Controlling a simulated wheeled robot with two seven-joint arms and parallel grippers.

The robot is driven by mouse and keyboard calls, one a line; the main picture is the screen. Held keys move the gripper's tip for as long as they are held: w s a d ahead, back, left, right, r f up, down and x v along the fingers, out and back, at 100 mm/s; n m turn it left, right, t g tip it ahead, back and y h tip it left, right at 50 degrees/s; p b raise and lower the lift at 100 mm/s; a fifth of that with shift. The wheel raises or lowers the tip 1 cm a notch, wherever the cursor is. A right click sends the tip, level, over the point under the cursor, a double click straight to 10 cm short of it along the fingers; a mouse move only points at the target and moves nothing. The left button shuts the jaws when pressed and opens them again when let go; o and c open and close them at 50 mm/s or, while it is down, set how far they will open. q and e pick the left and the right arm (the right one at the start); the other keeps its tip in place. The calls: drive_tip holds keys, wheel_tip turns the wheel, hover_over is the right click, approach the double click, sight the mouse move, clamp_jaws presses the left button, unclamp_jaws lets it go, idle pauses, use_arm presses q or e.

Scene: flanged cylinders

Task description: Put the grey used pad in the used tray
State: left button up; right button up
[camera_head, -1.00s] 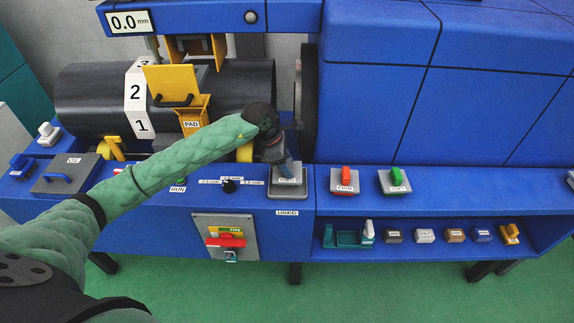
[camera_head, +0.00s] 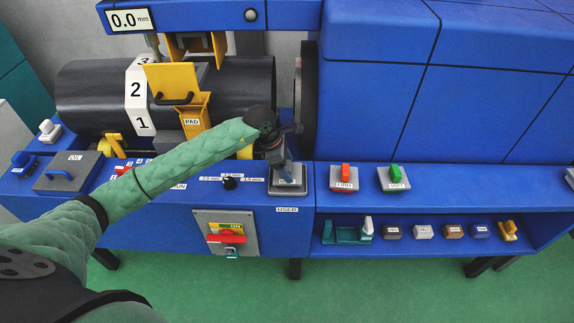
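The used tray (camera_head: 299,190) is a grey square tray on the blue front ledge, above a "USED" label. My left gripper (camera_head: 288,180) points down over the tray, with its tips at or just above the tray's middle. I cannot tell whether its fingers are open or shut. The grey used pad cannot be made out; anything between the fingertips is hidden or too small to see. My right gripper is not in view.
A yellow "PAD" holder (camera_head: 194,115) stands by the black cylinder (camera_head: 235,85). Several small blocks sit on the lower shelf (camera_head: 400,247). A black knob (camera_head: 229,184) is left of the tray.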

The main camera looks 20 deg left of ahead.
use_arm(q)
drive_tip(key=shift+r, duration=0.15)
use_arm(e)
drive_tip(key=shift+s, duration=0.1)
use_arm(q)
drive_tip(key=shift+a, duration=0.1)
drive_tip(key=shift+a+r, duration=0.1)
drive_tip(key=shift+r, duration=0.25)
drive_tip(key=shift+b+v, duration=0.55)
drive_tip(key=shift+v, duration=0.3)
drive_tip(key=b+v, duration=0.3)
drive_tip(key=v, duration=0.6)
drive_tip(key=shift+r, duration=0.2)
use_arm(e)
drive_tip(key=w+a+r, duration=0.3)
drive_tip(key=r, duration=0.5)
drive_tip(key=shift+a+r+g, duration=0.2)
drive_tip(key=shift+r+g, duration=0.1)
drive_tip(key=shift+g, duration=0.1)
use_arm(q)
drive_tip(key=shift+s, duration=0.1)
